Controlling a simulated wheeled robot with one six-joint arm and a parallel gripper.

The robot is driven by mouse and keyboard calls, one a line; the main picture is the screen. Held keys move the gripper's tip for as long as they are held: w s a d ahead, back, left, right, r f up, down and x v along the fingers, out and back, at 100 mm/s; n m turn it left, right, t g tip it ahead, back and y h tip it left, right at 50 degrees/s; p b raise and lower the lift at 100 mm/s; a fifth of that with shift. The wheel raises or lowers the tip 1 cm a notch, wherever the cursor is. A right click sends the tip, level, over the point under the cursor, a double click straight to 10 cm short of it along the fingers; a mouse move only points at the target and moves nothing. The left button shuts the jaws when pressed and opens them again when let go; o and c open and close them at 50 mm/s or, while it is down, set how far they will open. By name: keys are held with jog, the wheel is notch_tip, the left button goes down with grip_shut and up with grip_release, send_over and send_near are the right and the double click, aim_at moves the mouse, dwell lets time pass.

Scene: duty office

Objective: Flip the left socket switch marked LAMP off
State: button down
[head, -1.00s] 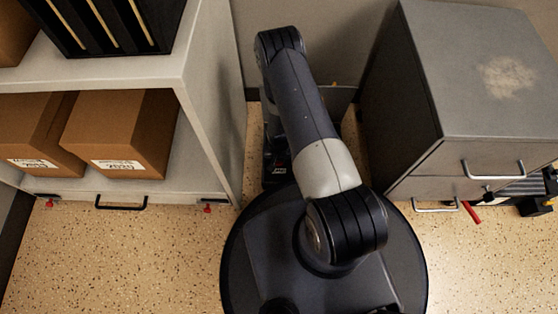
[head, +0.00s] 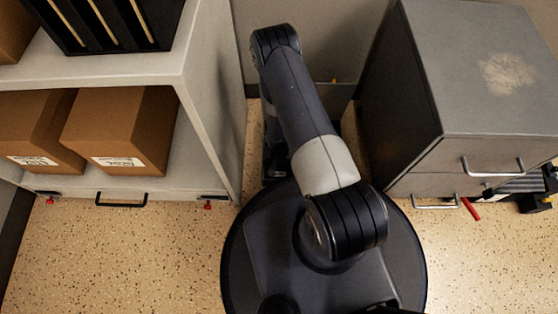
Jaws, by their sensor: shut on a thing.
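The LAMP socket switch is not visible in the head view. My arm reaches toward the wall in the gap between the shelf unit and the grey cabinet, then bends down behind its own upper link. My gripper is hidden there, so neither its jaws nor anything between them shows.
The pale shelf unit (head: 211,105) with cardboard boxes (head: 118,130) stands close on the left. The grey drawer cabinet (head: 470,95) stands close on the right. The speckled floor (head: 120,255) is clear at front left.

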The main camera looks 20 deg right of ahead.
aim_at(279, 167)
jog(key=shift+s, duration=0.3)
jog(key=c, duration=1.1)
grip_release()
jog(key=shift+w, duration=0.1)
notch_tip(279, 167, up, 11)
jog(key=p, duration=0.4)
jog(key=shift+f, duration=0.1)
jog(key=shift+f, duration=0.1)
